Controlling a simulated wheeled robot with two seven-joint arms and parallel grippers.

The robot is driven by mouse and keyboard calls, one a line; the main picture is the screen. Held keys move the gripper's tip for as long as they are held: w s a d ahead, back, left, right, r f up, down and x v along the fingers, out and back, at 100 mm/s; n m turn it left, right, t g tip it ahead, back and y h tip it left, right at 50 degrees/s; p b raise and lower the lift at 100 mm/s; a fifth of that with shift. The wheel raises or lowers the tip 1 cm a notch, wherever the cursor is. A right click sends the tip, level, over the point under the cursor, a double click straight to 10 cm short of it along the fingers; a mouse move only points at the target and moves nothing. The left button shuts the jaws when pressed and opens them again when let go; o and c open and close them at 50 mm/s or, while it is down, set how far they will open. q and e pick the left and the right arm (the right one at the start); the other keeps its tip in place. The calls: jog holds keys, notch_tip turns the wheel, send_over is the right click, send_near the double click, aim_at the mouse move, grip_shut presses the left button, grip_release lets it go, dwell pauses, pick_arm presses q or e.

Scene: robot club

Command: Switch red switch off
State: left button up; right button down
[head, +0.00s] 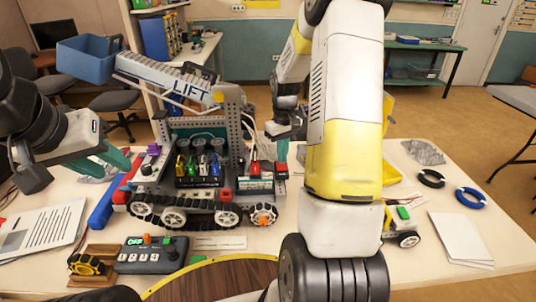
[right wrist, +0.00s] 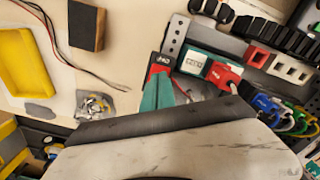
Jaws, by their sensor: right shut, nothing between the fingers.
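A small red switch block (head: 281,171) with a dark labelled face sits at the right end of the tracked robot model (head: 200,180). It also shows in the right wrist view (right wrist: 157,64), just past my fingertips; its lettering is too small to read surely. My right gripper (head: 282,151) is shut and empty, its teal fingers pointing down at the switch. In the right wrist view the fingertips (right wrist: 165,90) are at the block's edge; I cannot tell whether they touch it. My left gripper (head: 100,164) is open and empty at the left, above the table.
Red plugs and a green-and-white module (right wrist: 194,62) sit beside the switch, with coloured cables nearby. A grey control box (head: 152,254) stands in front of the model. A blue bin (head: 86,60) is on the raised LIFT arm. Tape rolls (head: 471,197) lie at right.

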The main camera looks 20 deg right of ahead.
jog(key=shift+r, duration=2.4)
notch_tip(320, 180, up, 8)
jog(key=t, duration=0.2)
send_over(282, 167)
jog(key=s+a, duration=0.4)
jog(key=s+a+r+m+t, duration=0.1)
jog(key=s+a+r, duration=0.2)
jog(key=s+r, duration=0.3)
jog(key=s+a+r+t+y, duration=0.1)
jog(key=s+a, duration=0.2)
jog(key=s, duration=0.3)
jog(key=s+a+r+m+t+y, duration=0.1)
jog(key=s+a+r+t, duration=0.1)
jog(key=s, duration=0.5)
jog(key=shift+a+r, duration=0.2)
jog(key=shift+a, duration=0.25)
